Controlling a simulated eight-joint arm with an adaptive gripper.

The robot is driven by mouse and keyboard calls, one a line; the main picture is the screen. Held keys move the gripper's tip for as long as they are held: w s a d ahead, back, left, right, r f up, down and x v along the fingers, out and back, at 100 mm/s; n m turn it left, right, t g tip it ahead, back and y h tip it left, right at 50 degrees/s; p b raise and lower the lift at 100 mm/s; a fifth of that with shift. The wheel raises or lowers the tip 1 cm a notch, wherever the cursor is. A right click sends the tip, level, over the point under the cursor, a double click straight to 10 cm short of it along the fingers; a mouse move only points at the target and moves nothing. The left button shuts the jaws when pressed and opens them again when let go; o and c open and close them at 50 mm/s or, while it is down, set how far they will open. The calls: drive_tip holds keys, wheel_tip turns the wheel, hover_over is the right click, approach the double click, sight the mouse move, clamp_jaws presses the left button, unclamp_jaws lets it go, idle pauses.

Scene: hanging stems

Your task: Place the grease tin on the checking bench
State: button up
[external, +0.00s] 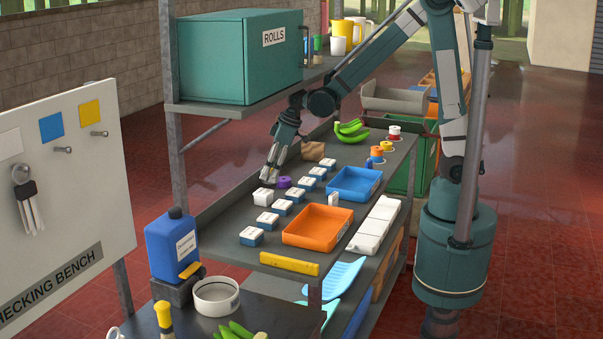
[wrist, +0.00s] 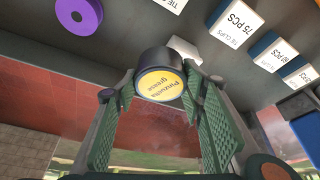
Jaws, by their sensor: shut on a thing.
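The grease tin (wrist: 161,84), dark-sided with a yellow printed lid, sits between the two green pads of my gripper (wrist: 158,98) in the wrist view. My gripper is shut on it. In the external view my gripper (external: 269,176) points down at the left edge of the long grey table, close to a purple roll (external: 284,182); the tin cannot be made out there. The checking bench (external: 284,318) is the dark surface at the bottom, beside a white board bearing its name (external: 50,285).
On the bench stand a blue jug (external: 170,246), a white bowl (external: 216,296), a yellow-handled tool (external: 163,315) and green chillies or bananas (external: 238,331). Small boxes, an orange tray (external: 317,226) and a blue tray (external: 354,183) cover the table. A post and the ROLLS cabinet (external: 240,57) stand left of my arm.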

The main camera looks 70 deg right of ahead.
drive_tip(key=s+a+n, duration=0.1)
drive_tip(key=a+n, duration=0.2)
drive_tip(key=a, duration=1.4)
drive_tip(key=n+g+y+p, duration=0.2)
drive_tip(key=n, duration=0.3)
hover_over(255, 327)
drive_tip(key=d, duration=0.2)
drive_tip(key=shift+s+a+f, duration=0.2)
drive_tip(key=shift+s+f, duration=0.2)
drive_tip(key=shift+f, duration=0.35)
drive_tip(key=shift+f, duration=0.1)
drive_tip(key=shift+f, duration=3.05)
drive_tip(key=shift+f+b, duration=0.3)
drive_tip(key=shift+f, duration=1.55)
drive_tip(key=shift+f, duration=0.2)
